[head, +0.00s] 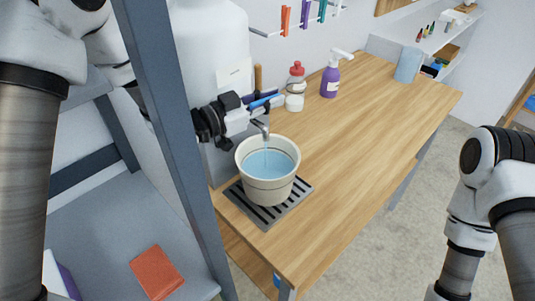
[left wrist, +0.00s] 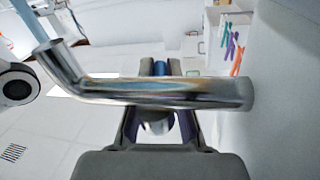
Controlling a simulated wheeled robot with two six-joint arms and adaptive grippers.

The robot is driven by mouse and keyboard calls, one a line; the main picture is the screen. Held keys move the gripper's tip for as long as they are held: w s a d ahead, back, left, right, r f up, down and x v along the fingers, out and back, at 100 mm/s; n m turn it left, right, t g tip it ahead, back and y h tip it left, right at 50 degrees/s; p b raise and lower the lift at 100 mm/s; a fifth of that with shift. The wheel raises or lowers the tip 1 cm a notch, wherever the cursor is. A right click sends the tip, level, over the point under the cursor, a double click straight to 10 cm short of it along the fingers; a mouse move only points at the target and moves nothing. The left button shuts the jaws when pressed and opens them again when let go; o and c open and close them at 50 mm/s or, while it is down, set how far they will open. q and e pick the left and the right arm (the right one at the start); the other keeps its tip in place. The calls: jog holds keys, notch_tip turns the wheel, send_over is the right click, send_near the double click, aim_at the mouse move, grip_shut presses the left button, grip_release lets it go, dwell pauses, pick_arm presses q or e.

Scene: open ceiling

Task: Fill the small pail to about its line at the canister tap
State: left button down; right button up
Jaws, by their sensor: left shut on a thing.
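The small cream pail (head: 268,187) stands upright on a dark slatted drip grate (head: 243,205) under the tap. A dark line runs around its outside below the rim. Blue water (head: 268,172) fills much of it, with the surface below the rim. The tap spout (head: 262,128) points down over the pail and a thin stream falls from it. In the left wrist view the metal spout (left wrist: 160,92) crosses in front of my fingers. My left gripper (head: 264,101) is shut at the tap, on its handle, which is mostly hidden. My right gripper is out of view.
The white canister (head: 210,45) stands behind the tap. A red-capped bottle (head: 295,88) and a purple pump bottle (head: 330,78) stand further along the wooden bench (head: 370,120). A grey post (head: 165,120) rises at the left. The bench's right part is mostly clear.

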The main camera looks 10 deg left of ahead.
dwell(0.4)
pick_arm(q)
jog(key=shift+w+a+f+n+t+y+b, duration=0.1)
jog(key=shift+f+n+t+y+b, duration=0.15)
jog(key=shift+n+t+y+b, duration=0.3)
jog(key=shift+w+a+n+t+y, duration=0.1)
jog(key=shift+a+n+t+y, duration=0.05)
jog(key=shift+n+t+y, duration=0.4)
jog(key=shift+w+a+r+n+t+y, duration=0.15)
jog(key=shift+r+n+t+y, duration=0.2)
jog(key=shift+y, duration=0.45)
jog(key=c, duration=1.2)
grip_release()
jog(key=shift+f, duration=0.1)
jog(key=shift+o, duration=0.6)
jog(key=shift+w, duration=0.15)
